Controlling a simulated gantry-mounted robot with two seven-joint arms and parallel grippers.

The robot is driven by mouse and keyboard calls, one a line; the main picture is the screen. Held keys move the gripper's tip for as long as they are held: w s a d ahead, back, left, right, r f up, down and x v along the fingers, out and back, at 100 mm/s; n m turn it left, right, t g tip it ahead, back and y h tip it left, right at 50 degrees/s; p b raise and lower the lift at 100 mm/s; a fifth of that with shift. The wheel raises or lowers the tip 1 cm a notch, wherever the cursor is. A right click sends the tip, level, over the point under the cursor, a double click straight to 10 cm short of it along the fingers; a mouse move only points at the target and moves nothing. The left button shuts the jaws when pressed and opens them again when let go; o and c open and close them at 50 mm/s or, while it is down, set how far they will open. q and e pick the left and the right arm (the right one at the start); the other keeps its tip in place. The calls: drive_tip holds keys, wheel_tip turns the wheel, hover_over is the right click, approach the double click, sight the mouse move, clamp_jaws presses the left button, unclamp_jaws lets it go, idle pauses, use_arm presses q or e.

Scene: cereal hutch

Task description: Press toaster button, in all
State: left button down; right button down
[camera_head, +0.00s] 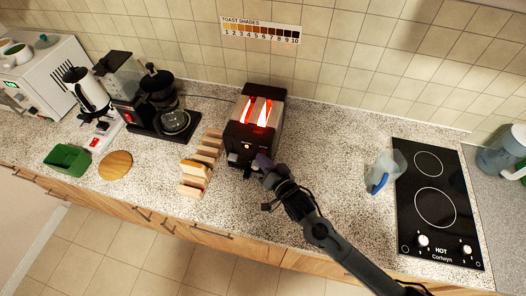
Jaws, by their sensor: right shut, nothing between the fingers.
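The toaster (255,122) stands on the speckled counter against the tiled wall, in the middle of the head view. It is dark with a lighter top, and its two slots (257,111) glow red-orange. A small light shows on its front. My right gripper (262,163) is at the toaster's lower front, at its right side, and is shut with nothing held. The gripper hides part of the toaster's front, so I cannot tell whether it touches a button. My left gripper is not in view.
Several bread slices (195,176) stand in a row left of the toaster. A coffee maker (165,106), a kettle (91,92) and a green container (67,158) are farther left. A clear jug (384,170) and a black cooktop (437,200) are right.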

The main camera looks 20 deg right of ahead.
drive_tip(key=shift+w+d, duration=0.2)
idle(0.5)
drive_tip(key=shift+s+a, duration=0.1)
drive_tip(key=shift+s, duration=0.05)
drive_tip(key=shift+s+a+p, duration=0.45)
drive_tip(key=shift+s+p, duration=0.05)
drive_tip(key=shift+p, duration=0.05)
drive_tip(key=s+a+p, duration=0.1)
drive_tip(key=s, duration=0.1)
drive_tip(key=s+a+p, duration=0.1)
drive_tip(key=s+a, duration=0.1)
idle(0.6)
idle(0.7)
